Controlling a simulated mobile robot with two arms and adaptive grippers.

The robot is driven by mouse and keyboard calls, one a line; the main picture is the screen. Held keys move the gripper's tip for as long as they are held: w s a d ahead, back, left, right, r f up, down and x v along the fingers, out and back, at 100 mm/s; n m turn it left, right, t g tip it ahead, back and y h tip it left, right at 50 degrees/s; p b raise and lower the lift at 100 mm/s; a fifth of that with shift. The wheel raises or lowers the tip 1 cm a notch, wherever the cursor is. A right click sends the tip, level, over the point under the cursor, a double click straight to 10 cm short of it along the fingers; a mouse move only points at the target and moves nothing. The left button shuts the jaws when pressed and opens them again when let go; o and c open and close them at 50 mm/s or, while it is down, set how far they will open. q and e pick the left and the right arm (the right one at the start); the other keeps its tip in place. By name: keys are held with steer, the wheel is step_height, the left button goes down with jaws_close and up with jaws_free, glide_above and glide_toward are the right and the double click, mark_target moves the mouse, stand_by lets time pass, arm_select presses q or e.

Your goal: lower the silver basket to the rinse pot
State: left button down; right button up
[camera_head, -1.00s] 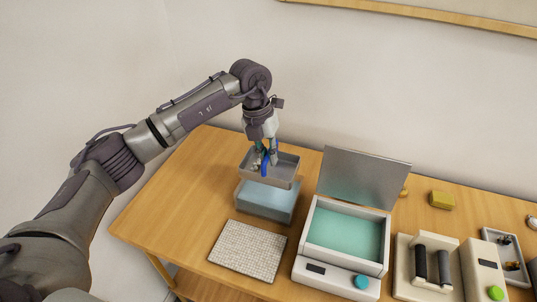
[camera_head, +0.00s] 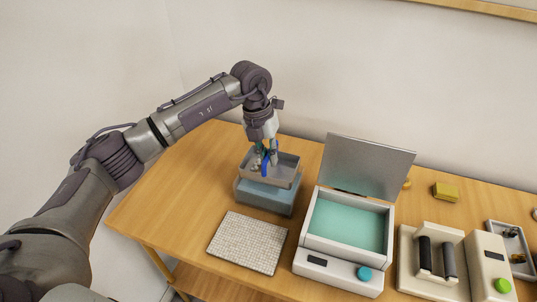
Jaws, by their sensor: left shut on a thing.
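A silver-grey basket (camera_head: 283,178) hangs from my left gripper (camera_head: 266,160), which points down and is shut on the basket's blue handle part. Small silver pieces show inside the basket, too small to tell apart. The rinse pot (camera_head: 268,200), a grey box with pale bluish content, stands on the table right under the basket. The basket's lower part overlaps the pot's top in the camera_head view; I cannot tell whether it is inside or just above. My right gripper is not in view.
A white textured mat (camera_head: 248,243) lies in front of the pot. A lidded machine with a teal bath (camera_head: 348,224) stands open to the right. Further right are a device with dark rollers (camera_head: 436,260), a yellow block (camera_head: 446,191) and a grey tray (camera_head: 508,236).

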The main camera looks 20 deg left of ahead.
mark_target(269, 174)
arm_select(q)
steer(key=shift+f, duration=0.3)
steer(key=shift+f+b, duration=0.35)
steer(key=shift+b, duration=0.05)
steer(key=shift+f, duration=0.15)
stand_by(0.3)
steer(key=shift+f+b, duration=1.45)
steer(key=shift+f, duration=0.5)
steer(key=shift+f, duration=0.1)
steer(key=shift+f+b, duration=1.2)
steer(key=shift+f, duration=0.45)
steer(key=shift+f, duration=0.2)
